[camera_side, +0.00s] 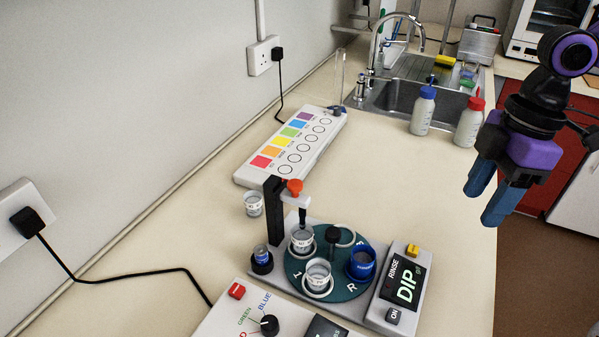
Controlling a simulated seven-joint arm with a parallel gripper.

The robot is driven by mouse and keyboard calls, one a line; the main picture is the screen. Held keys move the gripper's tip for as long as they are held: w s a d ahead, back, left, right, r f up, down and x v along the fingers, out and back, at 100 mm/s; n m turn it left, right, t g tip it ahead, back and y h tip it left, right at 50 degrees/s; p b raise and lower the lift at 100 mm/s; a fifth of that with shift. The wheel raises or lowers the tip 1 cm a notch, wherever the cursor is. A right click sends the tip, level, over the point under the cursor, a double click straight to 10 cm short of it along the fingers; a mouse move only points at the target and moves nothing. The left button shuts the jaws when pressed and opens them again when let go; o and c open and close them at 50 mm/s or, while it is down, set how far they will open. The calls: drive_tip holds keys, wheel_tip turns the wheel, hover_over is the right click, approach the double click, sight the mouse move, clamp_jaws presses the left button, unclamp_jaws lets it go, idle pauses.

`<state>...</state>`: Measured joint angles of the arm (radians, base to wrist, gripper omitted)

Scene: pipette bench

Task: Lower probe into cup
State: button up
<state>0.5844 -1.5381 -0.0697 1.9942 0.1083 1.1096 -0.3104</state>
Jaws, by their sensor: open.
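The probe (303,217) is a short dark rod under a white arm with an orange knob (295,187), held by a black post (272,208). It hangs over a clear cup (302,241) on a teal turntable (296,266); whether its tip is inside the cup I cannot tell. The turntable also bears a second clear cup (318,273), a blue cup (361,262) and a black central knob (333,236). The display (403,284) reads RINSE and DIP. My gripper (481,208), with blue fingers, is open and empty at the right, beyond the bench edge and well away from the probe.
A loose clear cup (254,204) and a small blue-topped vial (261,254) stand left of the turntable. A colour chart block (283,156) lies behind. Blue-capped (423,112) and red-capped (469,124) bottles stand near my gripper. The bench right of the chart is clear.

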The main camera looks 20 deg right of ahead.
sight(296, 183)
drive_tip(key=w+a+r+n+y, duration=0.1)
drive_tip(key=w+a+r+n, duration=0.1)
drive_tip(key=w+a+r, duration=0.6)
drive_tip(key=w+a+r+n+y, duration=0.2)
drive_tip(key=w+a+r, duration=0.2)
drive_tip(key=w+a, duration=0.4)
drive_tip(key=x, duration=0.5)
drive_tip(key=w+x, duration=0.1)
drive_tip(key=x, duration=0.5)
drive_tip(key=d+x, duration=0.1)
drive_tip(key=x, duration=0.5)
drive_tip(key=shift+w+d+f, duration=0.1)
drive_tip(key=shift+w+f, duration=0.15)
drive_tip(key=shift+f, duration=0.05)
